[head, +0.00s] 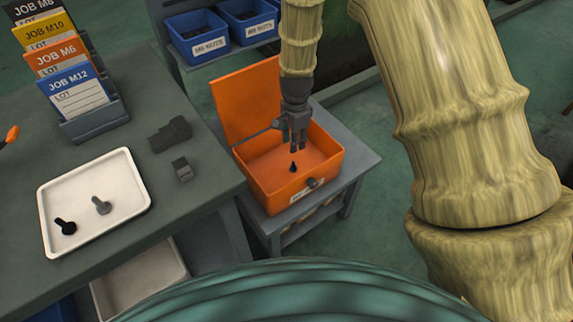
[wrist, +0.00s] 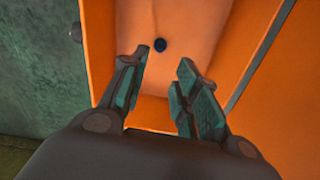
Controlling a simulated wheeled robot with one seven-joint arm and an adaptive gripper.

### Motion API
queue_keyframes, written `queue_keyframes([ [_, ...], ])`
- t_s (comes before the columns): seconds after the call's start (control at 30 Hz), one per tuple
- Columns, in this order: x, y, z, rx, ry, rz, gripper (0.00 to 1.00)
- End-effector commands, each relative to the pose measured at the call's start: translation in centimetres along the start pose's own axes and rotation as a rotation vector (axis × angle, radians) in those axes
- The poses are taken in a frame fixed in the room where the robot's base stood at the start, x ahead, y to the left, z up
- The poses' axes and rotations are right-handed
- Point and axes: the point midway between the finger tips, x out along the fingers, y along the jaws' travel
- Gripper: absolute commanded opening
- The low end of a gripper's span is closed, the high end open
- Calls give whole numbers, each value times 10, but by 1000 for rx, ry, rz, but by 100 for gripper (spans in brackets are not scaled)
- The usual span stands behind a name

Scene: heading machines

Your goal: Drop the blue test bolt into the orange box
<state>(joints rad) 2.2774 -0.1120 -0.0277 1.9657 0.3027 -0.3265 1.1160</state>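The orange box (head: 250,105) stands with its lid raised on a low grey table; its interior also shows in the wrist view (wrist: 105,45). My gripper (head: 297,148) points down over the box opening. In the wrist view its fingertips (wrist: 165,60) are apart with nothing between them. A small dark bolt (head: 292,167) shows just below the fingertips, inside the box outline. In the wrist view it looks dark blue, a round end (wrist: 160,45) beyond the fingers. I cannot tell whether it is in the air or on the box floor.
A white tray (head: 115,165) on the left bench holds a black bolt (head: 65,227) and a grey bolt (head: 101,205). Job cards (head: 75,92) stand in a rack behind it. Dark blocks (head: 170,135) lie near the bench edge. Blue bins (head: 198,38) stand behind the box.

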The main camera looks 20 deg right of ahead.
Motion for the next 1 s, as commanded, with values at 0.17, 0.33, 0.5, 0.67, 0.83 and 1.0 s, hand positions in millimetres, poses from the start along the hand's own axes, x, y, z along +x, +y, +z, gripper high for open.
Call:
queue_keyframes([
  [0.17, -29, -1, 0, 0, 1, -4, 30],
  [0.33, -56, -1, 0, 0, 1, -4, 30],
  [0.5, -80, 0, 0, 0, 1, -2, 30],
  [0.67, -95, 0, 0, 0, 1, -1, 30],
  [0.83, -102, 0, 0, 0, 0, -1, 30],
  [1.0, -102, 0, 0, 0, 0, 0, 30],
])
